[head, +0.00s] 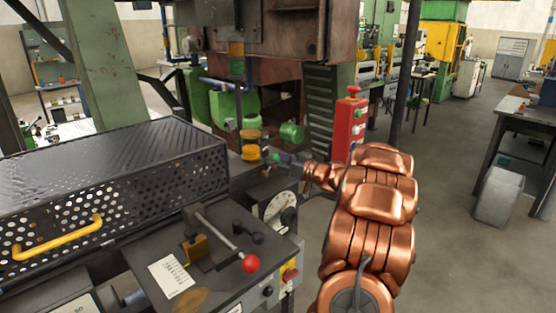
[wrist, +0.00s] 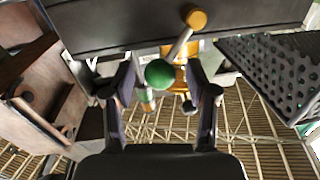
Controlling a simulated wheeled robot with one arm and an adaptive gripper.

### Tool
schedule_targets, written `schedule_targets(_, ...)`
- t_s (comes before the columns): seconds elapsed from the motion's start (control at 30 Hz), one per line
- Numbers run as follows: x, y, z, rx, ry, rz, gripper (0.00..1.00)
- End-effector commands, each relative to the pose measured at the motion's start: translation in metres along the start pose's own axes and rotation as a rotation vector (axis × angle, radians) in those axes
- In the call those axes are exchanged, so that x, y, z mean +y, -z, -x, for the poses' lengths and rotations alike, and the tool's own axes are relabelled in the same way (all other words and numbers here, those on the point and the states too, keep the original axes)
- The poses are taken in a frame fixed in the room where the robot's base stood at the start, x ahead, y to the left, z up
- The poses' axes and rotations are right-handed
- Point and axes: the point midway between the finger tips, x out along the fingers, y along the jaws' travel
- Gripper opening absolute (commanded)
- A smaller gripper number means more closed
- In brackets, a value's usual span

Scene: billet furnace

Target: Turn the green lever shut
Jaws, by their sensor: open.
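The green lever shows in the wrist view as a green ball knob (wrist: 160,74) on a short metal rod that runs up and right to a round orange-yellow cap (wrist: 196,18). My gripper (wrist: 160,84) is open, with one finger on each side of the green knob and visible gaps between. In the head view my gripper (head: 284,159) reaches from the right to the lever's small green knob (head: 276,157), beside a yellow fitting (head: 250,151). How far the knob sits between the fingers in depth I cannot tell.
A console with a red-knobbed lever (head: 250,263) and a dial gauge (head: 279,206) stands in front of the fitting. A perforated black cover (head: 110,180) lies to the left.

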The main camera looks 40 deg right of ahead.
Motion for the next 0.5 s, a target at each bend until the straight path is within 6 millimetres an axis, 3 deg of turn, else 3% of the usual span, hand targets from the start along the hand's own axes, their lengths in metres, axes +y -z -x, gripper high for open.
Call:
schedule_targets(0.07,0.0002,0.0001,0.0003,0.000,0.000,0.000,0.56)
schedule_targets(0.5,0.0006,0.0003,0.0008,0.000,-0.001,0.000,0.10)
